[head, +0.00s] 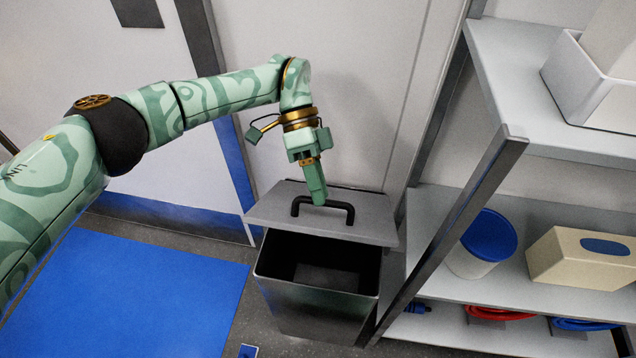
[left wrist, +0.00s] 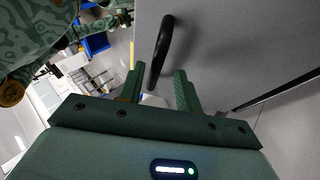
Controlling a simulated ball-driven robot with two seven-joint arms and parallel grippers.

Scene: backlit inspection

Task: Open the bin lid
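The bin (head: 318,300) is a dark box on the floor, and its inside shows. Its grey lid (head: 372,215) is raised and tilted back at the rear, with a black bar handle (head: 343,207). In the head view my left gripper (head: 317,198) points down at the handle. In the left wrist view my left gripper (left wrist: 158,72) has its green fingers apart, with the lower end of the handle (left wrist: 166,42) between them, nearer the left finger. The gap beside the handle shows. The lid (left wrist: 225,45) fills the right side there.
A grey shelf unit (head: 420,255) stands close to the bin's right, holding a blue-lidded tub (head: 487,238), a beige box (head: 585,258) and a white bin (head: 590,85). A wall is behind the lid. A blue floor mat (head: 150,290) lies left of the bin.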

